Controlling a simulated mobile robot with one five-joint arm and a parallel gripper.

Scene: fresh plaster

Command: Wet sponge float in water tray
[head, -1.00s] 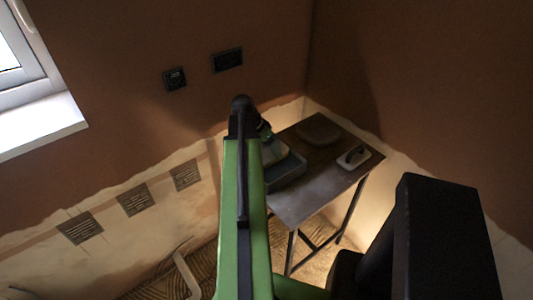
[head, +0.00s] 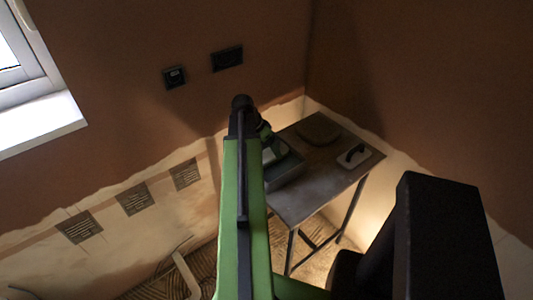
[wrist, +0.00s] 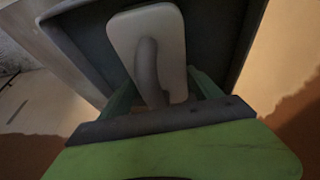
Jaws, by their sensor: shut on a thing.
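The sponge float has a pale pad (wrist: 122,32) and a grey curved handle (wrist: 146,72) in the wrist view. My gripper (wrist: 162,92) has its green fingers on either side of the handle and is shut on the float. The grey water tray (head: 288,175) stands on the table's left part in the head view, partly behind my arm. In the wrist view the tray (wrist: 252,45) frames the pad, which lies within its outline. I cannot tell whether the pad touches the water. My gripper also shows over the tray in the head view (head: 268,140), mostly hidden by my arm.
The dark table (head: 312,190) stands in the corner against the walls. A second float (head: 355,156) with a dark handle and a flat dark round thing (head: 319,132) lie on it. The table's front part is bare. A pipe (head: 186,275) rises from the floor at left.

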